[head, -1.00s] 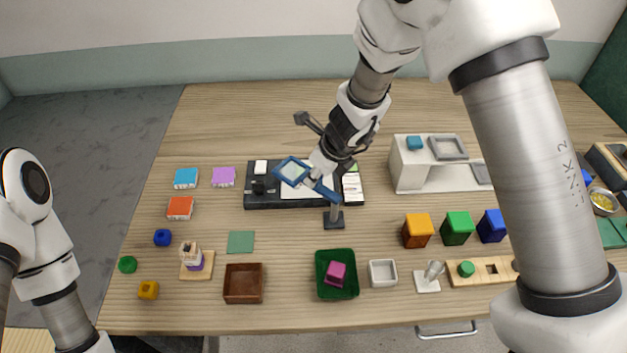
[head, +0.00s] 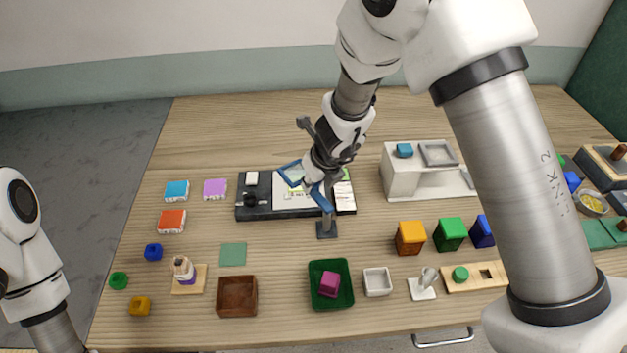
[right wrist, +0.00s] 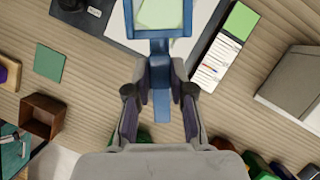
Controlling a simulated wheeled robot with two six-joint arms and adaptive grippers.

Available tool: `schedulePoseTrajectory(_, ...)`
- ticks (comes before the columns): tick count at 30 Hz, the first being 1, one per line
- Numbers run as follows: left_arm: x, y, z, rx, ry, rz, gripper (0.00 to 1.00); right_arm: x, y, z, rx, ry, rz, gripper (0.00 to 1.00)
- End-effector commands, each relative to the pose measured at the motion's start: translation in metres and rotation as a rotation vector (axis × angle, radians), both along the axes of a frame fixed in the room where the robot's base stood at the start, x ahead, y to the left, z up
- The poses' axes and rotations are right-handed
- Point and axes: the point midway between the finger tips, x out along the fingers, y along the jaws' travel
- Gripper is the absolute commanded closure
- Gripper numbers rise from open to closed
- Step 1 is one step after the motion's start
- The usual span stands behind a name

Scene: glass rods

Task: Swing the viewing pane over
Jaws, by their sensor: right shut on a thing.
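The viewing pane (head: 290,174) is a blue square frame with a blue arm (head: 322,198) on a grey post and base (head: 327,230). In the head view it hangs over the back middle of a dark board (head: 285,211) that carries a white sheet. My right gripper (head: 314,172) is shut on the blue arm. The right wrist view shows the arm (right wrist: 161,80) between the fingers, with the frame (right wrist: 160,34) beyond them and a pale green patch seen through it. My gripper partly hides the pane in the head view. My left gripper is out of view.
A black knob (head: 251,199) and a white block (head: 252,178) are on the board's left end. Orange (head: 410,238) and green (head: 450,234) blocks, a green tray (head: 316,296) and a brown box (head: 236,308) are in front.

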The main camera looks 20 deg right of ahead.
Motion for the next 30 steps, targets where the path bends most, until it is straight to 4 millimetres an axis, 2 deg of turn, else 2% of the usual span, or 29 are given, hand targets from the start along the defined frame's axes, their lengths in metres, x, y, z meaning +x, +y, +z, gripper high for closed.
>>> schedulePoseTrajectory(1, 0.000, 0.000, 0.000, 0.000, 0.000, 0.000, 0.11, -0.001, 0.000, -0.001, 0.000, 0.002, 0.000, 1.00)
schedulePoseTrajectory(2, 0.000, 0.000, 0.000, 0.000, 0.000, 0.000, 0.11, -0.001, 0.000, -0.001, 0.000, 0.002, 0.000, 0.74)
schedulePoseTrajectory(3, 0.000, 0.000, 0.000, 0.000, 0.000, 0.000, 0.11, -0.001, 0.000, -0.001, 0.000, 0.002, 0.000, 0.60)
schedulePoseTrajectory(4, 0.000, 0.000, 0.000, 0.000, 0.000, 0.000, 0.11, -0.001, 0.000, -0.001, 0.000, 0.002, 0.000, 0.52)
schedulePoseTrajectory(13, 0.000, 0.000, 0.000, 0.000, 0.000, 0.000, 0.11, 0.000, 0.000, 0.000, 0.001, 0.000, 0.001, 0.52)
schedulePoseTrajectory(17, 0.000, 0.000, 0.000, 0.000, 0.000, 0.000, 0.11, -0.002, -0.001, 0.008, 0.001, -0.002, 0.001, 0.52)
schedulePoseTrajectory(20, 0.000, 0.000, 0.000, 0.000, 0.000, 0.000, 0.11, -0.007, -0.002, 0.021, 0.000, -0.002, 0.003, 0.52)
schedulePoseTrajectory(30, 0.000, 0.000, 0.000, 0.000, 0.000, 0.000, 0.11, -0.032, -0.007, 0.082, 0.000, -0.003, 0.004, 0.52)
